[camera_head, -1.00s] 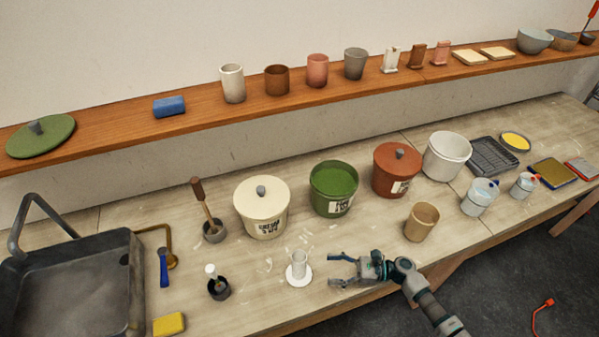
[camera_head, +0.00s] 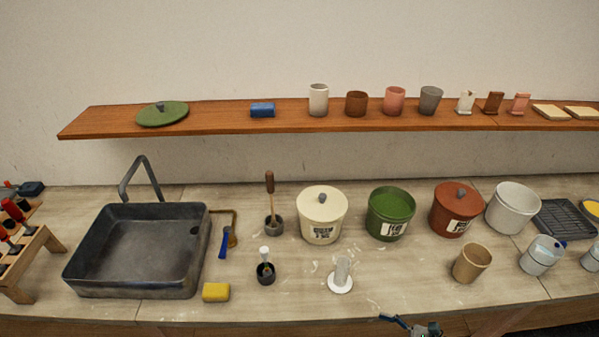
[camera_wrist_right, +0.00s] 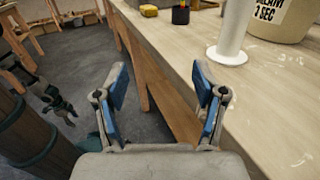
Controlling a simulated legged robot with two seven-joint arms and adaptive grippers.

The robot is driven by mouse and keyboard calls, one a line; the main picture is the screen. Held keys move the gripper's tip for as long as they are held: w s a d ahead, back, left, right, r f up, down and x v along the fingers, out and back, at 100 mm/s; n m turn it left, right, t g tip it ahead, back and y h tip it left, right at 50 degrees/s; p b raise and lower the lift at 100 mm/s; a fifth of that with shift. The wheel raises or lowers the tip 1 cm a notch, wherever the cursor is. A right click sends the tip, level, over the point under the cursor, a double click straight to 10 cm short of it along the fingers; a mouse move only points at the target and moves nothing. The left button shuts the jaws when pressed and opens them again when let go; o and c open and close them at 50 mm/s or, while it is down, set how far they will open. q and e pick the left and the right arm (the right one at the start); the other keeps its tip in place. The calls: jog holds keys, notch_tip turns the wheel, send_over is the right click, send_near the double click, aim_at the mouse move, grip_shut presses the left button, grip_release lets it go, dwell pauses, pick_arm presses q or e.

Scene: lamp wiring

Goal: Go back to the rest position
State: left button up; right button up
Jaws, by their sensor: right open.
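My right gripper (camera_head: 398,324) shows at the bottom edge of the head view, partly cut off, in front of the counter's front edge. In the right wrist view the right gripper (camera_wrist_right: 160,80) is open with its two blue-padded fingers apart and nothing between them. It is over the floor beside the counter. What looks like my left gripper (camera_wrist_right: 60,108) hangs small and dark at the left of the right wrist view; its jaws are unclear. It is not in the head view.
The counter (camera_head: 400,285) holds a grey sink (camera_head: 140,285), a white cylinder on a disc (camera_head: 342,275), a tan cup (camera_head: 471,262), and cream (camera_head: 322,215), green (camera_head: 390,213) and red (camera_head: 457,208) buckets. A wooden shelf (camera_head: 215,118) runs behind. The floor (camera_wrist_right: 60,75) near the gripper is open.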

jog(key=s+d+f+n+g+h, duration=0.15)
jog(key=s+f+h, duration=0.25)
jog(key=f, duration=0.9)
jog(key=s+d+f+n+h, duration=0.2)
jog(key=s+f+n+h, duration=0.15)
jog(key=f, duration=0.85)
jog(key=s+d+f+n+g+h, duration=0.15)
jog(key=s+f+h, duration=0.25)
jog(key=f, duration=0.9)
pick_arm(q)
jog(key=shift+w+d, duration=0.15)
jog(key=shift+d, duration=0.1)
pick_arm(e)
jog(key=s+a+f+n+h, duration=0.1)
jog(key=s+f+n, duration=0.3)
jog(key=s+n, duration=0.2)
jog(key=s+a+f+n+g+h, duration=0.1)
jog(key=s+f+n, duration=0.4)
jog(key=s, duration=0.5)
jog(key=s+a+f+n+g+h, duration=0.1)
jog(key=s+a+f+n+h, duration=0.1)
jog(key=s+n, duration=0.5)
notch_tip(320, 180, down, 3)
jog(key=shift+s+a+r+h, duration=0.2)
jog(key=shift+s+a+h, duration=0.15)
jog(key=shift+s+h, duration=0.25)
pick_arm(q)
jog(key=shift+d, duration=0.15)
pick_arm(e)
jog(key=shift+d, duration=0.15)
